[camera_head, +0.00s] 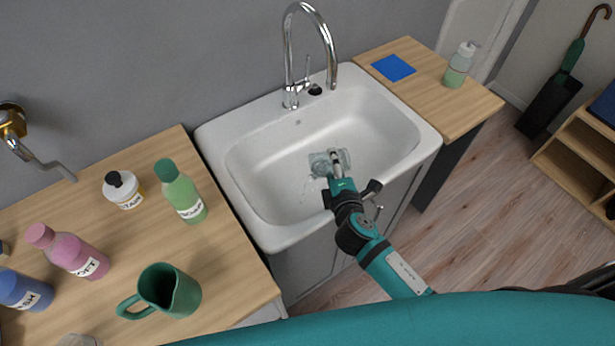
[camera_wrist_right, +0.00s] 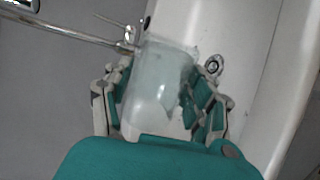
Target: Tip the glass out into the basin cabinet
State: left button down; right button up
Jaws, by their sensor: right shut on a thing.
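The clear glass (camera_head: 326,163) is held over the white basin (camera_head: 255,160) of the basin cabinet (camera_head: 318,252) in the head view. My right gripper (camera_head: 338,168) is shut on it, and the glass looks tilted, lying over on its side. In the right wrist view the glass (camera_wrist_right: 160,85) sits between both fingers of the gripper (camera_wrist_right: 160,105). A few faint clear spots show in the basin just below the glass; I cannot tell if they are water. My left gripper is not in view.
A chrome tap (camera_head: 290,60) rises at the basin's back. On the left counter (camera_head: 225,265) stand a green jug (camera_head: 168,290), a green bottle (camera_head: 180,190), a white bottle (camera_head: 122,188) and a pink bottle (camera_head: 68,250). The right counter (camera_head: 425,95) holds a blue cloth (camera_head: 393,68) and soap dispenser (camera_head: 459,65).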

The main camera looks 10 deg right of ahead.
aim_at(321, 162)
jog(key=shift+a+r+n+h+p, duration=0.5)
jog(key=shift+a+r+n+p, duration=0.15)
jog(key=shift+n, duration=0.25)
jog(key=shift+a+r+n+h, duration=0.3)
jog(key=shift+a+n, duration=0.1)
jog(key=shift+n, duration=0.3)
jog(key=shift+a+r+n+t+h+p, duration=0.2)
jog(key=shift+a+n+t+h+p, duration=0.15)
jog(key=shift+a+n+h, duration=0.45)
jog(key=shift+a+r+n, duration=0.1)
jog(key=shift+a+n, duration=0.3)
jog(key=shift+n, duration=0.6)
jog(key=shift+a+n+t, duration=0.25)
jog(key=shift+n, duration=0.05)
